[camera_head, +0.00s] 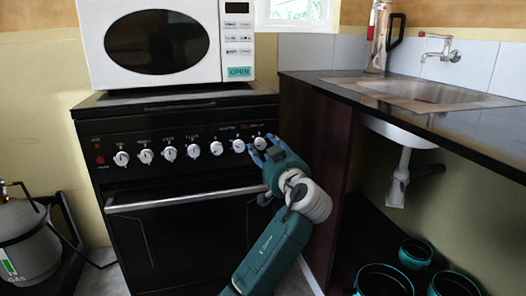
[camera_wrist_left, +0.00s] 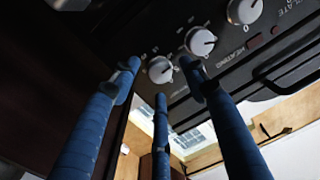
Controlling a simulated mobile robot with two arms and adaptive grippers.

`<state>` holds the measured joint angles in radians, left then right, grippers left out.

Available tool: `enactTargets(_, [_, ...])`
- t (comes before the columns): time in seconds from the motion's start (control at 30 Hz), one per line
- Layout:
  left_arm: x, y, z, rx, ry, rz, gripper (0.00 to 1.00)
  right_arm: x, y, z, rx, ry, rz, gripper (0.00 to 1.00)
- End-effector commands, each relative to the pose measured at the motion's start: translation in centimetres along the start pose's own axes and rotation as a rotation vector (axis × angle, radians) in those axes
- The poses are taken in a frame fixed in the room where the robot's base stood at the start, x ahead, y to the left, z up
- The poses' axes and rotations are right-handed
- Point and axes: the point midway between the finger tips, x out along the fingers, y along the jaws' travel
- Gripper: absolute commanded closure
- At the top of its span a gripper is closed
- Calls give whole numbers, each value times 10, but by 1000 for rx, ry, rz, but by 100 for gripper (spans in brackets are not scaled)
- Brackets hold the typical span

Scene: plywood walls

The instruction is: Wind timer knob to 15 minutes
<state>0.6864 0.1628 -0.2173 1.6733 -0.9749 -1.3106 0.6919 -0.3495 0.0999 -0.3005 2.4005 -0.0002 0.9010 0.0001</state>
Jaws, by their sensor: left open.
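A black stove (camera_head: 160,122) has a row of several white round knobs on its front panel. My left gripper (camera_head: 262,148), with blue fingers, reaches up from below to the right end of this row. Its fingers are open around the rightmost knob (camera_head: 260,142), which also shows between the fingertips in the left wrist view (camera_wrist_left: 160,70). I cannot tell whether the fingers touch it. The neighbouring knob (camera_wrist_left: 200,41) is close to one fingertip. The labels are too small to tell which knob is the timer or its setting. My right gripper is not in view.
A white microwave (camera_head: 156,45) stands on the stove. The oven handle (camera_head: 185,200) runs below the knobs, left of my wrist. A dark counter side panel (camera_head: 315,165) stands close on the right, with a sink (camera_head: 430,95). Pots (camera_head: 415,252) and a gas bottle (camera_head: 28,240) sit low.

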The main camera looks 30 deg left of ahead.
Motion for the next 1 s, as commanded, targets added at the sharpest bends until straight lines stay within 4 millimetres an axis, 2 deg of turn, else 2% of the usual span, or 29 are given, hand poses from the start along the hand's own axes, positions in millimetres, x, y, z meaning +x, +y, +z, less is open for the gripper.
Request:
enactTargets(0.2, [20, 0, 0, 1, 1, 0, 55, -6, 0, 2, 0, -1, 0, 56])
enactTargets(0.5, [22, 0, 0, 1, 0, 1, 55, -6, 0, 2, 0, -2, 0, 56])
enactTargets(0.57, [22, 0, 0, 1, 0, 1, 65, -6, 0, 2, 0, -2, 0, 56])
enactTargets(0.73, [22, 0, 0, 1, 0, 1, 99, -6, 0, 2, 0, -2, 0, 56])
enactTargets(1.0, [22, 1, 0, -1, 0, 1, 100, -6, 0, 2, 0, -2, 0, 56])
